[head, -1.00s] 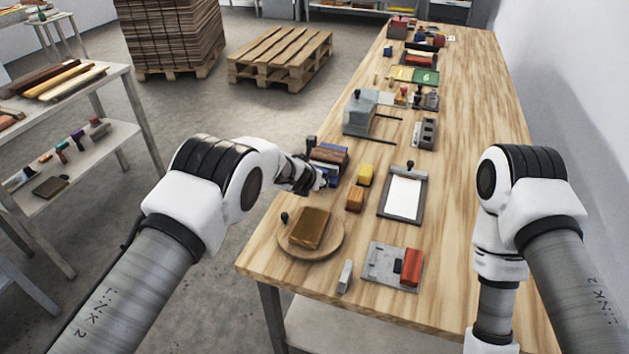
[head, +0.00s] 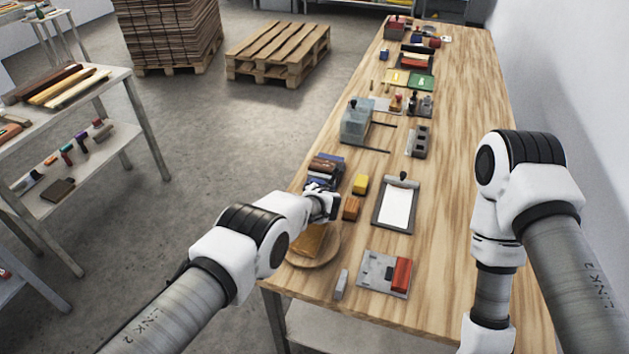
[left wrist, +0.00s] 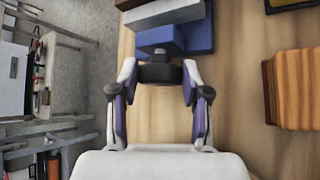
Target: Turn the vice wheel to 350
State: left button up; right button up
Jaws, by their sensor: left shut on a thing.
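The blue vice (head: 338,166) stands near the table's left edge, with a brown block on top in the head view. It also shows at the top of the left wrist view (left wrist: 190,38). The dark vice wheel (left wrist: 158,73) sticks out from its near side. My left gripper (head: 318,190) is at this near side, its two fingers on either side of the wheel and shut on it, seen in the left wrist view (left wrist: 160,82). Any marking on the wheel is too small to read. My right arm hangs at the right; its gripper is out of view.
A yellow block (head: 360,184) and an orange-brown block (head: 351,208) stand just right of the vice. A round wooden board (head: 325,259) lies partly under my left arm.

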pick_arm(q)
jog(key=shift+p, duration=0.5)
jog(key=shift+f+t+y, duration=0.1)
jog(key=shift+t+y, duration=0.2)
jog(key=shift+y, duration=0.1)
jog(key=o, duration=1.1)
jog(key=shift+f, duration=0.1)
jog(key=shift+o, duration=0.2)
